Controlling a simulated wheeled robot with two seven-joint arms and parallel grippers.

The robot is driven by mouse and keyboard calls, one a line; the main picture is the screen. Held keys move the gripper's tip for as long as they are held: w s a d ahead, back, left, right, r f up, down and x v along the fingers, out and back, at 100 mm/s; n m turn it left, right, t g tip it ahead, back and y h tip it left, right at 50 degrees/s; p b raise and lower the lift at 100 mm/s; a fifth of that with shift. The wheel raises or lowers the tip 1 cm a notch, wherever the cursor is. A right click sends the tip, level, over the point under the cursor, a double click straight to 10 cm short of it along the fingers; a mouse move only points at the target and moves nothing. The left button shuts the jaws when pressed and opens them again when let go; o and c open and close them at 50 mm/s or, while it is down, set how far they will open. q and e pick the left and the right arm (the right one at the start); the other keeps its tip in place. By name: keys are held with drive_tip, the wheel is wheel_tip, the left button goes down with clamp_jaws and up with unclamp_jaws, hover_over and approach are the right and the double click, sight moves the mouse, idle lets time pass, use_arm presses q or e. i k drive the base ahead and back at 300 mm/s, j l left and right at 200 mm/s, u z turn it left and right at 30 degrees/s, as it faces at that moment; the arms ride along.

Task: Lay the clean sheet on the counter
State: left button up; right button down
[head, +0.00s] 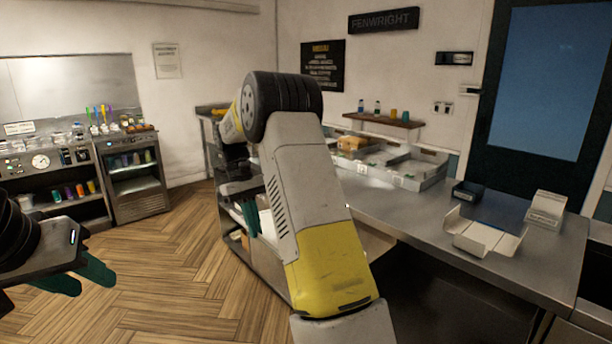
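I cannot make out a clean sheet for certain in the head view. The grey metal counter (405,207) runs from the middle to the lower right. My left gripper (92,284) is at the left edge over the wooden floor, away from the counter. Its two green fingers are apart, with nothing visible between them. My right arm crosses the middle of the view and hides part of the counter. My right gripper (250,218) hangs near the counter's left end, partly hidden by that arm. Its green fingers show, but their gap does not.
A white open holder (485,238), a small black box (467,191) and a white labelled box (546,208) stand on the counter's right part. White trays (415,173) stand at the back. Equipment and a glass-front cabinet (134,178) line the left wall. Floor between is clear.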

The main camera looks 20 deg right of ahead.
sight(368, 198)
drive_tip(key=i+j+z, duration=0.2)
drive_tip(key=z, duration=0.15)
drive_tip(key=i+j+z, duration=0.6)
drive_tip(key=z, duration=0.15)
drive_tip(key=i+l+z, duration=0.15)
drive_tip(key=l, duration=0.3)
